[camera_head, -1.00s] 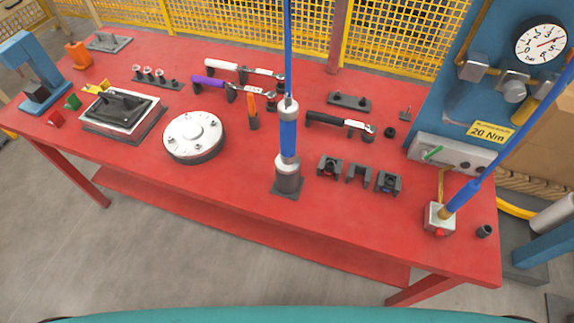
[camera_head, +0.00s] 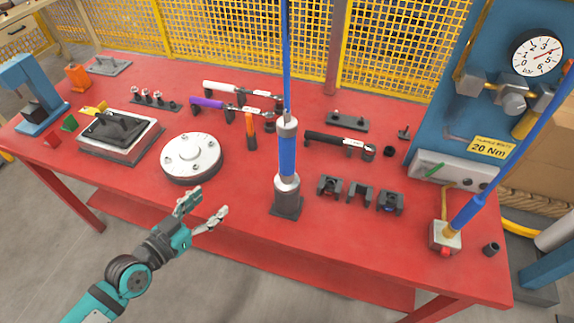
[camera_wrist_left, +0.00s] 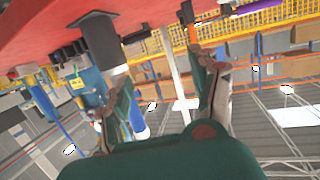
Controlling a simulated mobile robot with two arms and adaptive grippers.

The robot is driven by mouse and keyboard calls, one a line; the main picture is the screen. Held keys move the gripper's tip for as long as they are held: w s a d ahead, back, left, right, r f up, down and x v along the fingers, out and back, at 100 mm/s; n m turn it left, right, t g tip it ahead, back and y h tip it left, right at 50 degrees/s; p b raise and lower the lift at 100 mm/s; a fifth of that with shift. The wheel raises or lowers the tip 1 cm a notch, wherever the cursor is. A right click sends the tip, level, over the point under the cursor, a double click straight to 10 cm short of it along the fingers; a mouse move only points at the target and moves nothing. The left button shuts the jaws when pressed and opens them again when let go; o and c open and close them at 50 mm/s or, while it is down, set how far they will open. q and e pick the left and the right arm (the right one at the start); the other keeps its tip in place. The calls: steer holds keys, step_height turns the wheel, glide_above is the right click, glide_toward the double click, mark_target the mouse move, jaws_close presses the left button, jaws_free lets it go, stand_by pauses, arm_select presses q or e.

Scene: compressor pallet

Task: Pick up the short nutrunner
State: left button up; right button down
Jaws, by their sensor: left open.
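A blue and silver nutrunner (camera_head: 287,155), which looks like the short one, stands upright in a dark holder (camera_head: 286,206) at the middle of the red table. A blue hose rises from its top. My left gripper (camera_head: 207,205) is open and empty at the table's front edge, left of the nutrunner and apart from it. In the left wrist view, which is upside down, my open fingers (camera_wrist_left: 165,72) show, with the dark holder (camera_wrist_left: 98,35) beyond. The nutrunner's blue body (camera_wrist_left: 136,112) is partly hidden behind one finger. My right gripper is not in view.
A round silver flange (camera_head: 191,156) lies behind my left gripper. Torque wrenches (camera_head: 340,140) lie at the back, and small black holders (camera_head: 360,193) stand right of the nutrunner. Another blue tool (camera_head: 468,210) leans at the right. The front strip of the red table (camera_head: 330,245) is clear.

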mark_target(280, 148)
arm_select(q)
steer(key=s+d+r+m+h, duration=0.1)
steer(key=s+d+r+h, duration=0.15)
steer(key=r, duration=0.35)
steer(key=s+d+r+m+h, duration=0.1)
steer(key=s+d+r+h, duration=0.1)
steer(key=d+r, duration=0.3)
steer(key=p+x, duration=0.1)
steer(key=x, duration=0.2)
steer(key=p+x, duration=0.2)
steer(key=x, duration=0.2)
steer(key=r+p+x, duration=0.1)
steer(key=p+x, duration=0.1)
steer(key=x, duration=0.2)
steer(key=shift+w+a+r, duration=0.1)
steer(key=shift+a, duration=0.05)
steer(key=x, duration=0.2)
steer(key=p+x, duration=0.2)
steer(key=x, duration=0.1)
steer(key=shift+w+f, duration=0.25)
steer(key=shift+f, duration=0.1)
steer(key=shift+c, duration=0.7)
jaws_close()
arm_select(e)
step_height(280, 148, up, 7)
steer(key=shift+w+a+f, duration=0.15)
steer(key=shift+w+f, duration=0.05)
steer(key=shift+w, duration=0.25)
arm_select(q)
steer(key=shift+r, duration=0.15)
